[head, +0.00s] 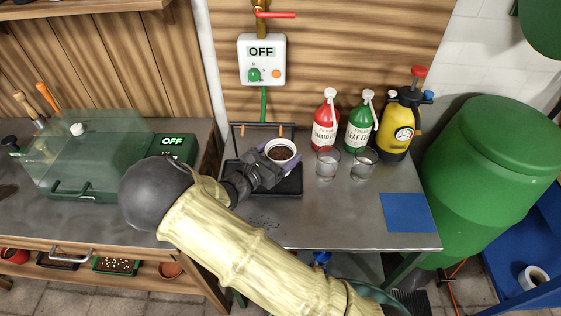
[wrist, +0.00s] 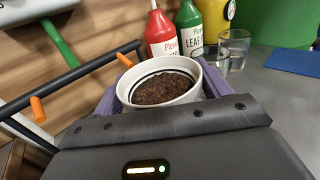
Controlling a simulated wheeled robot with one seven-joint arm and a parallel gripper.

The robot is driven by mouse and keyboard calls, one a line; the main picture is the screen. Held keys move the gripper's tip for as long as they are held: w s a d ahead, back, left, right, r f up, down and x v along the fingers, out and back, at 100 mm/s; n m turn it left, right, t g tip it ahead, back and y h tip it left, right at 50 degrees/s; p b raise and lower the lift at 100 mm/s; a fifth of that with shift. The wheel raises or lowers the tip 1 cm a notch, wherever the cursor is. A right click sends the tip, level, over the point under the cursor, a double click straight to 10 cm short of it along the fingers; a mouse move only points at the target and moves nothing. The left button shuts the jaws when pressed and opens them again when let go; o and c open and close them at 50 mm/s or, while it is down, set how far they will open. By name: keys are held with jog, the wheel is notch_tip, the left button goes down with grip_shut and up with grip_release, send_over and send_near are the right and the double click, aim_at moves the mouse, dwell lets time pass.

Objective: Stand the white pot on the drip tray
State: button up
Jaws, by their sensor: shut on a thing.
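The white pot (head: 281,150) has a dark band inside its rim and is filled with brown soil. It is over the black drip tray (head: 288,184), near the tray's back right part. My gripper (head: 268,168) is shut on the pot, with purple finger pads at its sides. In the wrist view the pot (wrist: 165,88) looks upright between the purple pads. My gripper body hides the pot's lower part, so I cannot tell whether its base touches the tray.
A black bar with orange nozzles (wrist: 37,108) stands at the tray's back. Red (head: 325,122) and green (head: 360,125) bottles, two clear glasses (head: 327,162) and a yellow sprayer (head: 402,122) stand to the right. A blue mat (head: 405,213) lies at front right. A green-lidded box (head: 95,160) is left.

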jog(key=shift+f, duration=1.95)
jog(key=shift+f, duration=0.1)
jog(key=shift+f, duration=0.1)
jog(key=o, duration=1.2)
jog(key=shift+c, duration=0.2)
jog(key=shift+s, duration=0.1)
jog(key=shift+a+r, duration=0.1)
jog(key=shift+r, duration=0.15)
jog(key=b+v, duration=0.1)
jog(key=v, duration=1.1)
